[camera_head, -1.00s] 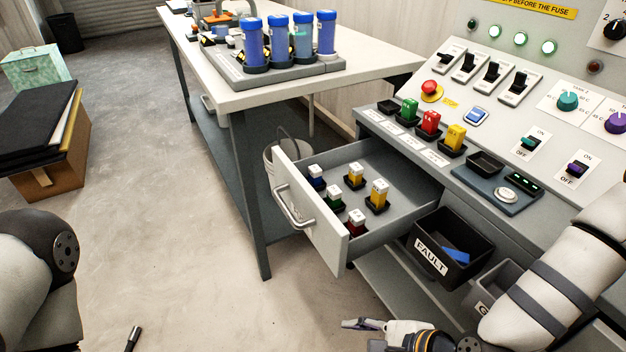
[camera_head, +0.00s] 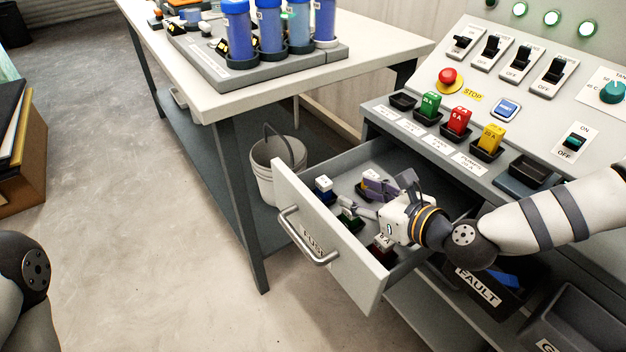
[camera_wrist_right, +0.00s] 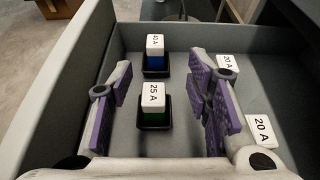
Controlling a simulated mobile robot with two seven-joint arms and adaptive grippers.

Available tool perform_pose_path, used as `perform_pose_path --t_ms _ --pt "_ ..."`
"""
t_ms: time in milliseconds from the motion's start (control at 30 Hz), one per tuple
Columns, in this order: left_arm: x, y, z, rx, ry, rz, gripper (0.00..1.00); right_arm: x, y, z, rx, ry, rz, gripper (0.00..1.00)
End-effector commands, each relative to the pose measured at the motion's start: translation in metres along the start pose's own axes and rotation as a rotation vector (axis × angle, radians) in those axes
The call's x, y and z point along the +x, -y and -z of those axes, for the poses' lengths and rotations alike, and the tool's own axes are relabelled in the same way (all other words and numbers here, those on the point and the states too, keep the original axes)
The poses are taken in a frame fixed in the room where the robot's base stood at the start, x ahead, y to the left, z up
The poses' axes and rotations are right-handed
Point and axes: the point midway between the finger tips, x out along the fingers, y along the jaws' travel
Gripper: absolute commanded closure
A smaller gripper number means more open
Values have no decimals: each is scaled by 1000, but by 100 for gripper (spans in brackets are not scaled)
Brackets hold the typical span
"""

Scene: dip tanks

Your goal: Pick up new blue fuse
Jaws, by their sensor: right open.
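The blue fuse (camera_head: 323,185) with a white top stands upright in a black holder in the open drawer (camera_head: 326,246), near its front left corner. The right wrist view shows this blue fuse (camera_wrist_right: 155,52) beyond a green fuse (camera_wrist_right: 154,104). My right gripper (camera_head: 366,200) is open and empty over the drawer. In the right wrist view its purple-padded fingers (camera_wrist_right: 160,98) stand on either side of the green fuse, apart from it, with the blue fuse farther ahead. My left gripper is out of view; only part of that arm shows.
A red fuse (camera_head: 383,246) stands near the drawer front; yellow fuses are mostly hidden by my gripper. On the panel, an empty black socket (camera_head: 403,101) is left of green, red and yellow fuses. The FAULT bin (camera_head: 478,291) below holds a blue piece.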

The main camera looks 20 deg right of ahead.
Motion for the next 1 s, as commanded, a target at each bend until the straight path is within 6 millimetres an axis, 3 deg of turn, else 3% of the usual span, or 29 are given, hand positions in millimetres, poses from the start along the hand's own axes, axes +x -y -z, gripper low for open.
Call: perform_pose_path --t_ms 100,500,800,1000 --pt "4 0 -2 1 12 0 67 28 -2 4 -1 -5 -3 55" --pt "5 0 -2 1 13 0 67 93 -8 1 -1 -3 -1 55" --pt "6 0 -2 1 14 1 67 102 -7 0 2 -2 -1 55" --pt "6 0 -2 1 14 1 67 102 -7 0 1 -2 -1 100"
